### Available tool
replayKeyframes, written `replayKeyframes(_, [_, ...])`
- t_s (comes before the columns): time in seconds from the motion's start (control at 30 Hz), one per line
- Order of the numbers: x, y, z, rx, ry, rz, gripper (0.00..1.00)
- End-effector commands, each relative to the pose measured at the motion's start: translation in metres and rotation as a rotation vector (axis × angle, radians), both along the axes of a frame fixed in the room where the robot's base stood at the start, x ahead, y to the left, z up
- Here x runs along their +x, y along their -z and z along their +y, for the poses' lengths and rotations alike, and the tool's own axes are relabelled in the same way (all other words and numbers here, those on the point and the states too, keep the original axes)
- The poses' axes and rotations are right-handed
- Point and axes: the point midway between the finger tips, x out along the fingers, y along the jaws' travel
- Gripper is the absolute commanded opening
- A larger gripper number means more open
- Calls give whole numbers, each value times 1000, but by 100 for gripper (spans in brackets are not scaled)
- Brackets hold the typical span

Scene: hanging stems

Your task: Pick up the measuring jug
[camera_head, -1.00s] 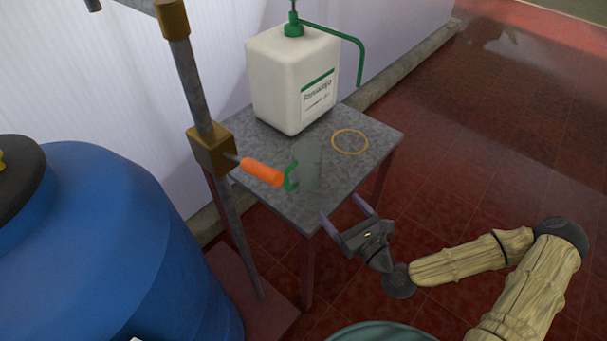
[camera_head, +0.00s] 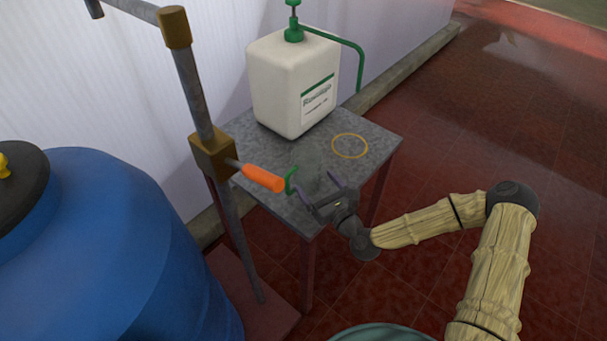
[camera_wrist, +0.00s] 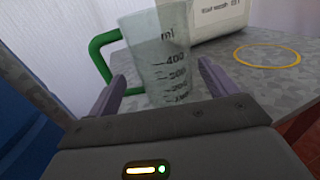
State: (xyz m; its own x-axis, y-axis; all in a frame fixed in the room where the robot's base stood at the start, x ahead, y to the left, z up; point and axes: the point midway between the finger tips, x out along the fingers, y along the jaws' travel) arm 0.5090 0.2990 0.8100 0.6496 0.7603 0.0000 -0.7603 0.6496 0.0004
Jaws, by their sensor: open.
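The measuring jug (camera_wrist: 160,62) is clear, with dark volume marks and a green handle (camera_wrist: 103,58) on its left in the wrist view. It stands upright on the grey table. In the head view the jug (camera_head: 308,160) is faint, and my gripper hides part of it. My gripper (camera_head: 314,188) is open at the table's front part, its fingers pointing at the jug. In the wrist view the jug stands between the two fingers of my gripper (camera_wrist: 158,90), with its lower part between or just beyond the tips. I cannot tell if either finger touches it.
A white canister (camera_head: 292,85) with a green pump stands behind the jug. A yellow ring (camera_head: 349,146) marks the table (camera_head: 378,138) to the right. A standpipe with an orange lever (camera_head: 262,178) reaches close to the jug's handle. A blue barrel (camera_head: 110,240) stands at left.

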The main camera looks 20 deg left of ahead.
Motion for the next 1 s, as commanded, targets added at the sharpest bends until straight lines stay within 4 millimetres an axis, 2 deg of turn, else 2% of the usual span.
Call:
replayKeyframes(0.1, [5, 0, 6, -1, -1, -2, 85])
replayKeyframes(0.47, [8, -1, 9, -1, -1, -1, 85])
replayKeyframes(0.8, [38, -3, 40, -2, -1, -2, 85])
replayKeyframes(1.0, [41, -2, 44, -1, -1, 0, 85])
